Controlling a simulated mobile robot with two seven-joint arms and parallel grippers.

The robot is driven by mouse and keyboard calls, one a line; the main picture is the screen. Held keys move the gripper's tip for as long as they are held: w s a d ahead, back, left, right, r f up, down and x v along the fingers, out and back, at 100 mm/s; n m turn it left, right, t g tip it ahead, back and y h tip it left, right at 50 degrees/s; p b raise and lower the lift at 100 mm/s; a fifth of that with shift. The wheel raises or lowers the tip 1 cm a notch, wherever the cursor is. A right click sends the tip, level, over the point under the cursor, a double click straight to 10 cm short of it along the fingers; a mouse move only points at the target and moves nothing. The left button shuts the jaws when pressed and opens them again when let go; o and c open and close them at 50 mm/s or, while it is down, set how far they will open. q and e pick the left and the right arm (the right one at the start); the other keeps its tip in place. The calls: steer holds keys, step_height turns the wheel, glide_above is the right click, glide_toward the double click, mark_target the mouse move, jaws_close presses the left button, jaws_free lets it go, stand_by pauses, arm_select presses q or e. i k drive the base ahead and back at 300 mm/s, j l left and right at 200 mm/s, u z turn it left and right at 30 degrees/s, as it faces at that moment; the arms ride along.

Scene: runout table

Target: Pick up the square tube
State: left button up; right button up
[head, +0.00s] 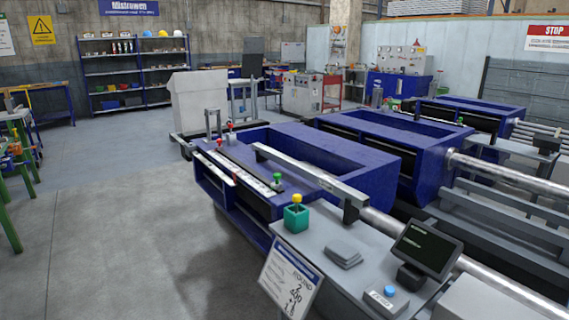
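A long straight grey bar with a square-looking section (311,174) lies slantwise over the nearest blue runout table (385,158). It looks like the square tube, but I cannot be sure. Its far end is at the upper left, and its near end meets a dark grey block (355,206) at the right. I cannot tell whether it rests loose or is fixed there. A thick round silver tube (420,238) runs on from near that block to the lower right. Neither of my grippers is in view.
A sign board (290,281) leans in front. More blue tables stand behind. The floor at left (110,230) is clear.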

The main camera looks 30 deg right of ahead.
mark_target(360, 201)
steer(key=i, duration=2.35)
steer(key=i+z, duration=0.2)
steer(key=i, duration=0.25)
steer(key=i+j+z, duration=0.2)
steer(key=i, duration=0.25)
